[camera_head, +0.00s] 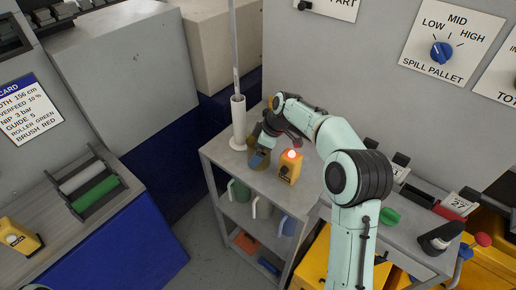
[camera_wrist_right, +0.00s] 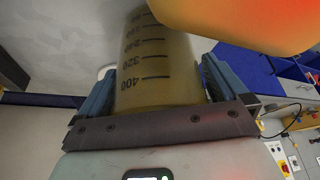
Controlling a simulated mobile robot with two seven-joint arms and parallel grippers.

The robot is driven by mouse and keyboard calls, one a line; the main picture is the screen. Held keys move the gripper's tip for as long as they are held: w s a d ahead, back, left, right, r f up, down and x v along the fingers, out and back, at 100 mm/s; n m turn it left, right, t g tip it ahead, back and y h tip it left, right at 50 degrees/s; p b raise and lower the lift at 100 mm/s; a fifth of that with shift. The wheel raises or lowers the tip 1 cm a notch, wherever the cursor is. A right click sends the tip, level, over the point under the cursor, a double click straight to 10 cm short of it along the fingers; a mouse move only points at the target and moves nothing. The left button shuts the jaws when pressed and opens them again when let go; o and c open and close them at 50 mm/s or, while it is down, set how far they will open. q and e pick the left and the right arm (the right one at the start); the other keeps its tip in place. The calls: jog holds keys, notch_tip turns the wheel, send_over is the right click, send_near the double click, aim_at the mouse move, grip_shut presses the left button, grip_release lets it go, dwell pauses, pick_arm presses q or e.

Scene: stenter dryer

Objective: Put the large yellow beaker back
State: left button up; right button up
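The large yellow beaker (camera_head: 264,146), translucent with dark volume marks, is upright at the top of a grey shelf cart (camera_head: 232,166). My right gripper (camera_head: 259,155) is at the beaker, with a blue finger in front of it. In the right wrist view the beaker (camera_wrist_right: 158,75) fills the space between the two fingers of my right gripper (camera_wrist_right: 158,90), which appear to press on both its sides. Whether its base touches the cart top is hidden.
A yellow device with a glowing red lamp (camera_head: 290,167) stands close right of the beaker. A white cylinder with a tall rod (camera_head: 239,120) stands behind left. Jugs (camera_head: 262,208) fill the middle shelf. The cart's front top is clear.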

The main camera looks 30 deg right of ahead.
jog(key=shift+w+r, duration=0.1)
jog(key=shift+r, duration=0.15)
pick_arm(q)
jog(key=shift+w+r+p, duration=0.65)
jog(key=shift+w+r, duration=0.2)
jog(key=shift+w, duration=0.1)
pick_arm(e)
jog(key=v, duration=1.2)
jog(key=shift+f, duration=0.15)
